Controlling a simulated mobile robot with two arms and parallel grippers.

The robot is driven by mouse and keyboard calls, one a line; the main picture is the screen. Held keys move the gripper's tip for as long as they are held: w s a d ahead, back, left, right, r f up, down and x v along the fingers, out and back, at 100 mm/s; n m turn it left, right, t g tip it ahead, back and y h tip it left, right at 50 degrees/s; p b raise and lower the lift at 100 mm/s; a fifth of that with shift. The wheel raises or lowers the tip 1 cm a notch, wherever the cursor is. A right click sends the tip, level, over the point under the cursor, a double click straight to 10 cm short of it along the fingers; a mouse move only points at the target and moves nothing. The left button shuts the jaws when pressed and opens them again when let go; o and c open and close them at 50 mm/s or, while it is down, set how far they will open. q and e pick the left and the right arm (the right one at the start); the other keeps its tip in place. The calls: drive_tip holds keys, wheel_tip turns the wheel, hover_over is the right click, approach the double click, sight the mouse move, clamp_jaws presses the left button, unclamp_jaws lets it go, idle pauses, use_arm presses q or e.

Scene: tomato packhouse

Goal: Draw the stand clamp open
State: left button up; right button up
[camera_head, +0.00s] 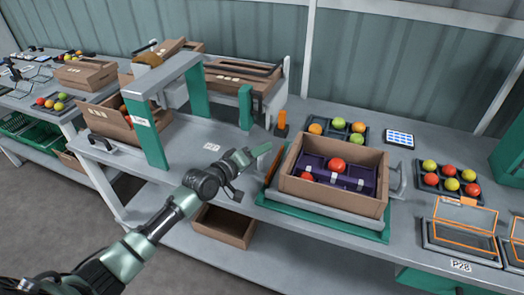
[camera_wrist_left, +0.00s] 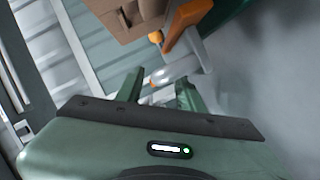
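The stand (camera_head: 325,220) is a green base with a grey tray on it, at the middle right of the bench in the head view. A brown cardboard box (camera_head: 330,197) sits in it. An orange bar (camera_head: 274,166) runs along the stand's left side, probably part of the clamp. My left gripper (camera_head: 258,157) is just left of this bar. In the left wrist view its two fingers (camera_wrist_left: 157,90) are apart, with a grey rounded part (camera_wrist_left: 178,70) and an orange piece (camera_wrist_left: 188,38) just beyond them. Contact is unclear. My right gripper is out of view.
A green-posted frame (camera_head: 150,130) stands left of my arm. Another fruit tray (camera_head: 450,184) and orange-edged frames (camera_head: 462,236) lie right. Bare bench lies behind my gripper.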

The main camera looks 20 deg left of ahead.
use_arm(q)
drive_tip(key=v, duration=0.6)
drive_tip(key=shift+s+a, duration=0.25)
drive_tip(key=shift+a, duration=0.1)
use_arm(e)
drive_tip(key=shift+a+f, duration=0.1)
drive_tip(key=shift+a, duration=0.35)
use_arm(q)
drive_tip(key=shift+r, duration=0.1)
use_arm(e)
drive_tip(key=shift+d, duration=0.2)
